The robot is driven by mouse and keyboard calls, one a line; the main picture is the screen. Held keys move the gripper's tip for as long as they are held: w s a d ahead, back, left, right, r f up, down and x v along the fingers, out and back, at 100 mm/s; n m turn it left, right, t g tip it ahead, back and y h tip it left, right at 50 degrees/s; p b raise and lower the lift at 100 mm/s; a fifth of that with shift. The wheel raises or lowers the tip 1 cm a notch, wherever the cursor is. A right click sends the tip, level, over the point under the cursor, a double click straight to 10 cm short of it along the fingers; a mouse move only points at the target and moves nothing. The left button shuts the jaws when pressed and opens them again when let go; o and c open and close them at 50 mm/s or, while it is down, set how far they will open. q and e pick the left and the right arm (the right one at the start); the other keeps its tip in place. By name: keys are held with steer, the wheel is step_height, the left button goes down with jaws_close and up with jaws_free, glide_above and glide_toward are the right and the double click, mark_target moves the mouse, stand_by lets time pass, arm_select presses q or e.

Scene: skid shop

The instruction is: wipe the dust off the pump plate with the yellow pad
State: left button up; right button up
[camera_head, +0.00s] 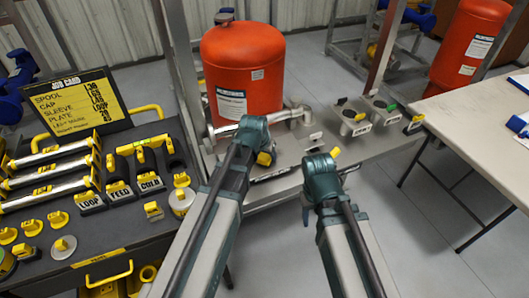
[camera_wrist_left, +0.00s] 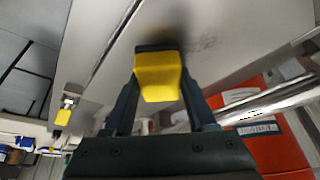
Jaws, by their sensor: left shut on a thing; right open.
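The yellow pad (camera_wrist_left: 158,78) with a dark edge is between the two fingers of my left gripper (camera_wrist_left: 160,98), which is shut on it. The pad's dark edge is close against a pale grey metal surface, probably the pump plate (camera_wrist_left: 240,35); I cannot tell whether they touch. A faint dark smudge shows on that surface beside the pad. In the head view the pad (camera_head: 264,158) is beneath my left gripper (camera_head: 262,150), over the grey skid in front of the red tank. My right gripper (camera_head: 322,168) is open at the skid's front edge, its fingers mostly hidden.
A red tank (camera_head: 243,75) stands behind, with a silver pipe (camera_head: 270,117) before it. Several capped fittings (camera_head: 353,120) stand on the skid to the right. A dark tool cart (camera_head: 110,225) with labelled parts is at left, a pale table (camera_head: 480,125) at right.

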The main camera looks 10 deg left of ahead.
mark_target(277, 163)
arm_select(q)
steer(key=shift+s+f, duration=0.1)
steer(key=shift+s, duration=0.1)
steer(key=shift+s+d, duration=0.5)
steer(key=shift+s, duration=0.2)
steer(key=shift+s+d, duration=0.5)
steer(key=shift+s, duration=0.15)
steer(key=shift+w+d, duration=0.55)
steer(key=shift+d, duration=0.25)
steer(key=shift+w, duration=0.1)
